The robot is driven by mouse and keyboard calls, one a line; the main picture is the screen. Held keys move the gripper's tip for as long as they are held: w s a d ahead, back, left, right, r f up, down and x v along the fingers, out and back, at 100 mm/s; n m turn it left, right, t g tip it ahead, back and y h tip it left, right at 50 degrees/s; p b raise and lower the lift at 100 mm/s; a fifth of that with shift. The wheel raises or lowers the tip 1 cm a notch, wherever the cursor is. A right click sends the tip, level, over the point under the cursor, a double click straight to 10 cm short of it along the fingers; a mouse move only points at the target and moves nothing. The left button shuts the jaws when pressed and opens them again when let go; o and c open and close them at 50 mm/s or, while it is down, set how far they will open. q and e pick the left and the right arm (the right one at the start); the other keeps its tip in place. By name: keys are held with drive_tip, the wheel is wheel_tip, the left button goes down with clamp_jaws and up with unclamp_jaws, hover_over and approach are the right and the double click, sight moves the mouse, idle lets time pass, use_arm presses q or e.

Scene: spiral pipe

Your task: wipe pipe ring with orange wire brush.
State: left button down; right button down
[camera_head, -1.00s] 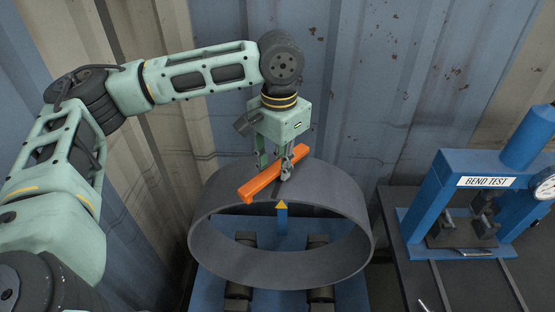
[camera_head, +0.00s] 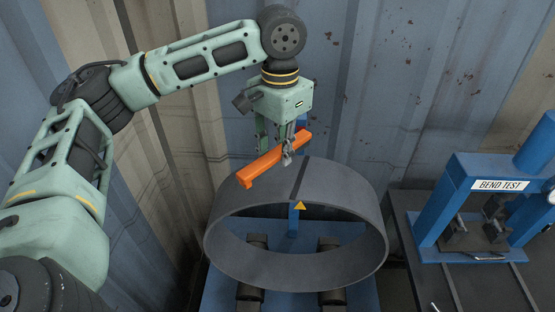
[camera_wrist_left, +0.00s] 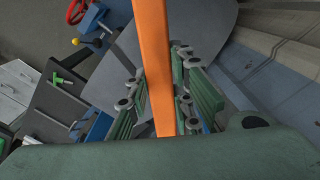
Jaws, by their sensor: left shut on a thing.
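The orange wire brush (camera_head: 266,164) is held by its orange body in my left gripper (camera_head: 287,148), which is shut on it. In the left wrist view the brush (camera_wrist_left: 153,60) runs between the fingers (camera_wrist_left: 158,95). The dark grey pipe ring (camera_head: 375,225) lies on its side below, its opening facing me. The brush is over the ring's upper left rim; a gap seems to show between them, though the bristles are hidden. A dark seam band crosses the ring's top. My right gripper is not in view.
The ring rests on dark rollers (camera_head: 331,272) on a blue stand (camera_head: 375,298), with a blue post and yellow pointer (camera_head: 300,205) inside it. A blue bend test press (camera_head: 440,215) stands on a dark table at right. A corrugated container wall (camera_head: 400,90) closes off the back.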

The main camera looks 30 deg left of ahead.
use_arm(q)
drive_tip(key=shift+r, duration=0.55)
drive_tip(key=shift+a+r, duration=0.1)
drive_tip(key=shift+r, duration=0.25)
drive_tip(key=shift+s+r, duration=0.1)
drive_tip(key=shift+r, duration=0.35)
drive_tip(key=shift+a+r, duration=0.15)
drive_tip(key=shift+r, duration=0.45)
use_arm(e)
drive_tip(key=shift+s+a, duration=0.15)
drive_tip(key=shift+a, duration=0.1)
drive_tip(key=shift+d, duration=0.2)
